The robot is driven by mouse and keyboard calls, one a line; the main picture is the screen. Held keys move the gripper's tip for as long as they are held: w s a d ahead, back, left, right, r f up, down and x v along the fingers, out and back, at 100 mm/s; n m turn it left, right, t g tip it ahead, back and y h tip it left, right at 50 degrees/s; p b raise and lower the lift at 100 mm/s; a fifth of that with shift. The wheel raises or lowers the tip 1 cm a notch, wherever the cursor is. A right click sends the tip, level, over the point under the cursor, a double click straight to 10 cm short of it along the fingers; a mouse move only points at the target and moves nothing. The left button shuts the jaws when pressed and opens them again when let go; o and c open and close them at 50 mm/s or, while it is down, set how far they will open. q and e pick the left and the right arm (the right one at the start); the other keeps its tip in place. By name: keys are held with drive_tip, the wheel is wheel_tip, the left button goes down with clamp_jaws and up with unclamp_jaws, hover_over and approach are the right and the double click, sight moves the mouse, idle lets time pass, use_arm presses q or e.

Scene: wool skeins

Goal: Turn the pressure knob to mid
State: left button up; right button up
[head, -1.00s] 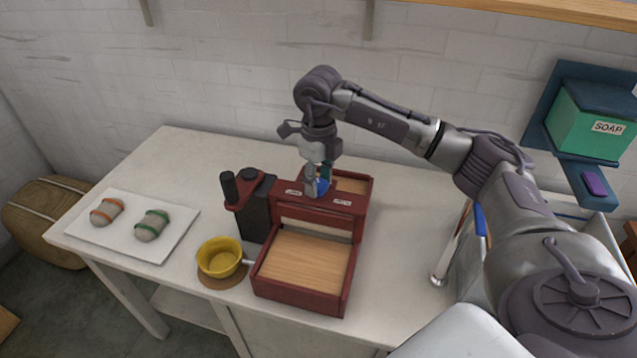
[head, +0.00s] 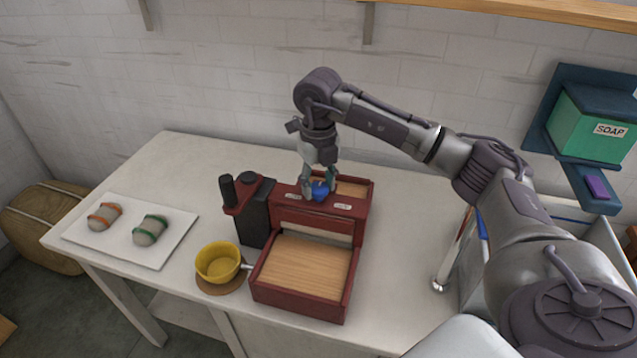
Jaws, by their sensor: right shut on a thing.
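The pressure knob (head: 320,191) is blue and sits on top of the dark red machine (head: 300,306), between two small pale labels (head: 343,206) whose writing is too small to read. My right gripper (head: 319,188) comes down from above and is shut on the knob, with a finger on either side. The fingers hide part of the knob, so I cannot tell where it points. My left gripper is not in view.
A black and red crank unit (head: 254,215) stands at the machine's left. A yellow cup (head: 218,262) sits on a brown round mat (head: 222,286) in front. A white tray (head: 150,255) with two banded skeins (head: 150,230) lies at the left. Bare table (head: 190,170) lies behind.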

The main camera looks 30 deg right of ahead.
sight(319, 187)
drive_tip(key=o, duration=1.1)
drive_tip(key=shift+o, duration=0.2)
wheel_tip(319, 187, up, 12)
idle(0.3)
